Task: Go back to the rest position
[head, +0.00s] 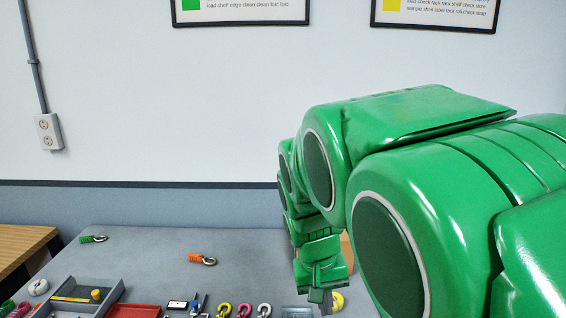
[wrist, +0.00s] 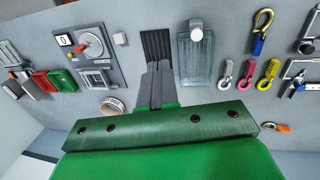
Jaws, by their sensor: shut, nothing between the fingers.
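My gripper (head: 322,300) hangs low over the grey table at the end of my green arm in the head view. In the wrist view the grey fingers of my gripper (wrist: 158,70) are together, with nothing between them. Their tips lie in front of a dark ribbed strip (wrist: 156,42); I cannot tell whether they touch it. The lower part of the gripper is cut off or hidden in the head view.
The grey table (head: 150,255) holds a green-ended hook (head: 93,239), an orange-ended hook (head: 202,259), a grey tray (head: 110,293) and a red tray (head: 133,311). A clear ribbed block (wrist: 195,62) and a round roll (wrist: 112,105) flank the fingers. A wall stands behind.

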